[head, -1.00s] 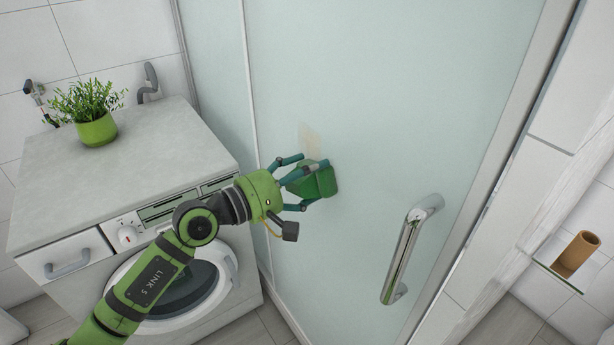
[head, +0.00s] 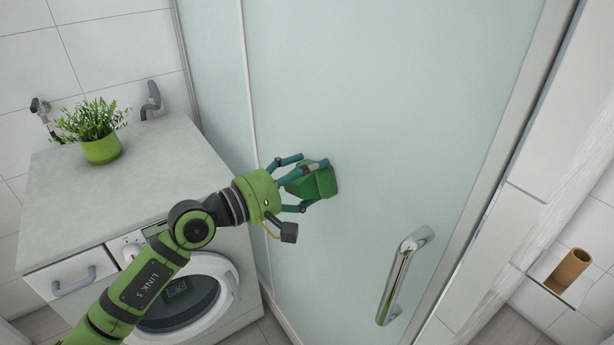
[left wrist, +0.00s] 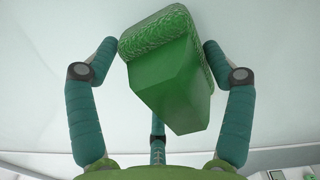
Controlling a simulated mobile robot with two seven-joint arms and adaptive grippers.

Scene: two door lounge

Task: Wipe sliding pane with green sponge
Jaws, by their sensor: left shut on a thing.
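The sliding pane (head: 400,110) is a large pale frosted sheet with a chrome bar handle (head: 405,275) at its lower right. The green sponge (head: 323,183) has a smooth block-like body and a textured pad, which faces the pane in the left wrist view (left wrist: 165,75). It appears to be against the pane, left of the handle. My left gripper (head: 310,182) is shut on the sponge, with teal fingers around it. No mark shows on the pane around the sponge. My right gripper is not in view.
A washing machine (head: 125,185) stands left of the pane, under my left arm, with a potted plant (head: 102,148) on top. A cardboard tube (head: 568,268) stands on a small glass shelf at the right. The pane above the sponge is clear.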

